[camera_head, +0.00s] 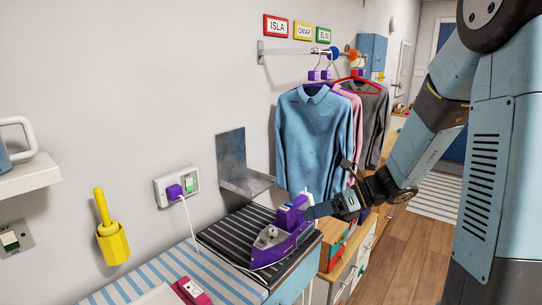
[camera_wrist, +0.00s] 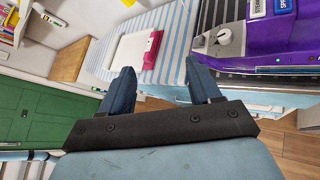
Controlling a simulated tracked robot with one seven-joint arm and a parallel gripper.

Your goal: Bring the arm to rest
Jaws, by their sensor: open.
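My gripper (camera_wrist: 162,88) is open and empty in the wrist view, its two dark blue fingers apart with nothing between them. In the head view my gripper (camera_head: 311,211) is beside a purple iron (camera_head: 277,238), at its right end. The iron rests on a black striped mat (camera_head: 222,236) on the counter. The iron also shows at the upper right of the wrist view (camera_wrist: 265,40), beyond the right finger. From the head view I cannot tell whether a finger touches the iron.
Shirts (camera_head: 318,128) hang from a wall rail just behind my gripper. A metal bracket (camera_head: 240,165) stands out from the wall. A white cord runs from the wall socket (camera_head: 178,187). A pink object (camera_head: 191,291) lies on the striped cover. The wooden floor (camera_head: 412,262) at right is clear.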

